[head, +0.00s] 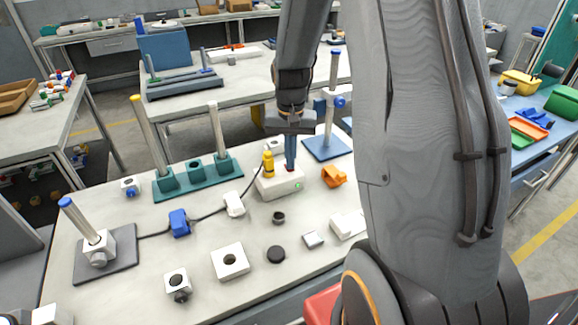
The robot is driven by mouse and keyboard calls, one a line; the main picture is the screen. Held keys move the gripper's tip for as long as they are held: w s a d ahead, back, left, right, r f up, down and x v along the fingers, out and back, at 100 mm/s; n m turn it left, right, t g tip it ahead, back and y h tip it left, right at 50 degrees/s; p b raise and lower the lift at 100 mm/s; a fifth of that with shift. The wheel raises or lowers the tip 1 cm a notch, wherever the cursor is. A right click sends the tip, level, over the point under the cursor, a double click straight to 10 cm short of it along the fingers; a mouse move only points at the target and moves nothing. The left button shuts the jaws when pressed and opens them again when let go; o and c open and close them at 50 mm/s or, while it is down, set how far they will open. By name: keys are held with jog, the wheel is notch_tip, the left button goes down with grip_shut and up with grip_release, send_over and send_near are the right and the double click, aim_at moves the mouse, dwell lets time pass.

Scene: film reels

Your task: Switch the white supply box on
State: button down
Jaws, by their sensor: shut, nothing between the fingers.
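The white supply box (275,187) sits on the light workbench near the middle of the head view. A small green spot, seemingly a lit lamp, shows on its right front. A yellow plug-like piece (268,164) stands at the box's left end. My gripper (290,167) points straight down over the right part of the box top. Its narrow blue fingers are together with nothing between them. The fingertips are at or just above the box top; I cannot tell whether they touch. The switch is hidden or too small to make out clearly, with a hint of red by the fingertips.
A black cable runs left through a white clip (234,205) and a blue clip (180,223) to a blue-topped post (82,222). A teal stand (198,178) with posts is behind left. An orange piece (334,176) lies close right. Small blocks occupy the front.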

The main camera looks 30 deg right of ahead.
notch_tip(320, 180, up, 7)
jog(key=p, duration=0.5)
jog(key=shift+p, duration=0.35)
dwell(0.4)
jog(key=s+a+r+n+b, duration=0.1)
jog(key=s+a+n, duration=0.2)
jog(key=s+a, duration=0.2)
jog(key=s+a+r+n+t+b, duration=0.1)
jog(key=s+a, duration=0.4)
jog(key=s, duration=0.5)
jog(key=shift+s+a+n+b, duration=0.4)
jog(key=shift+n+b, duration=0.05)
jog(key=shift+n, duration=0.55)
